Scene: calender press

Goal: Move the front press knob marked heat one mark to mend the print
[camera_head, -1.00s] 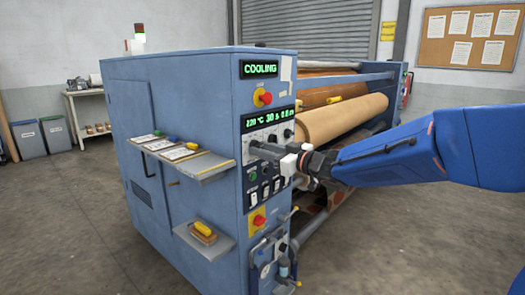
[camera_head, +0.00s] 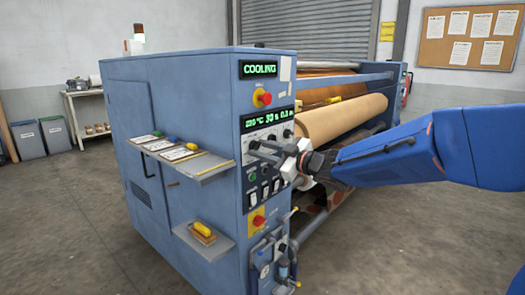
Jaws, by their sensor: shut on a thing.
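The blue press cabinet (camera_head: 185,95) stands in the middle, with its control panel facing right and front. Its small green display (camera_head: 267,122) shows a temperature reading that looks like 230 °C, with blurred figures after it. I cannot read the knob's mark or label.
An upper display (camera_head: 259,69) reads COOLING. Red emergency buttons sit above (camera_head: 262,99) and below (camera_head: 258,220) the knobs, with switches (camera_head: 264,190) between. Side shelves (camera_head: 185,158) jut out left. A tan roll (camera_head: 340,118) lies behind my gripper. The floor left is clear.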

